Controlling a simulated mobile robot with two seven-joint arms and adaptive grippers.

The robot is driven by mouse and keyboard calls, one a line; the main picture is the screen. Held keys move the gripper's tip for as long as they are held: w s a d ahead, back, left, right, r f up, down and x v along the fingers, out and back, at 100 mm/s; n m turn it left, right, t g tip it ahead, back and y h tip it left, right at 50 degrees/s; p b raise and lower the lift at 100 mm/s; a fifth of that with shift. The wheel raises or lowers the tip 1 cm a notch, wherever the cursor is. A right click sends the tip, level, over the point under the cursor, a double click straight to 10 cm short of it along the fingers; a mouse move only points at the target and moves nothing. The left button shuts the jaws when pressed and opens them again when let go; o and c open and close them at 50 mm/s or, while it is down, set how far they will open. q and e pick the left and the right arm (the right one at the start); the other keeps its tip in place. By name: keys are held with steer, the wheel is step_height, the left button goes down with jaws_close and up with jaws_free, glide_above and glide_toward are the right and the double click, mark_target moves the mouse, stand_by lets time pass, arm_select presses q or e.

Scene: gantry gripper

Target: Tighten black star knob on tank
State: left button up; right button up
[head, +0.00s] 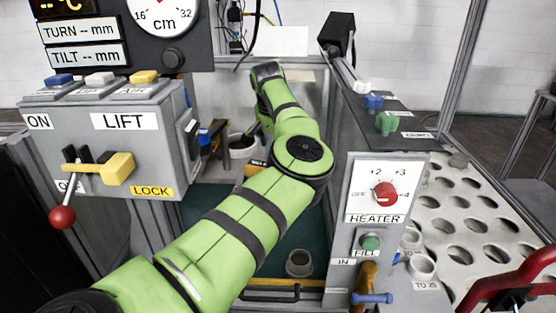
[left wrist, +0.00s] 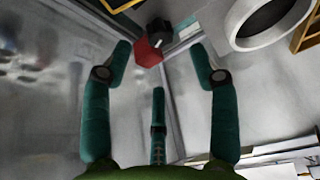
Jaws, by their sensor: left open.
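In the left wrist view a black knob (left wrist: 159,29) sits against a red faceted piece (left wrist: 148,52), just beyond the fingertips. The knob's star shape is too small and dark to confirm. My left gripper (left wrist: 161,62) is open. Its teal fingers are spread and empty, with the red and black piece ahead of the gap and apparently clear of them. In the head view my green left arm runs from the lower left to the back centre. Its gripper is hidden or too unclear to pick out there. My right gripper is not in view.
The LIFT box (head: 115,135), with a red-ball lever (head: 62,217), stands left of my arm. The HEATER panel (head: 375,225) stands close on the right, beside a perforated plate (head: 470,228). A white ring (left wrist: 268,20) is at the wrist view's upper right.

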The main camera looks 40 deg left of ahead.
arm_select(q)
steer(key=x, duration=0.6)
steer(key=shift+a+f+p, duration=0.1)
steer(key=shift+f+p, duration=0.1)
steer(key=shift+p, duration=0.2)
steer(key=shift+w+f, duration=0.15)
steer(key=shift+f, duration=0.2)
steer(key=c, duration=1.1)
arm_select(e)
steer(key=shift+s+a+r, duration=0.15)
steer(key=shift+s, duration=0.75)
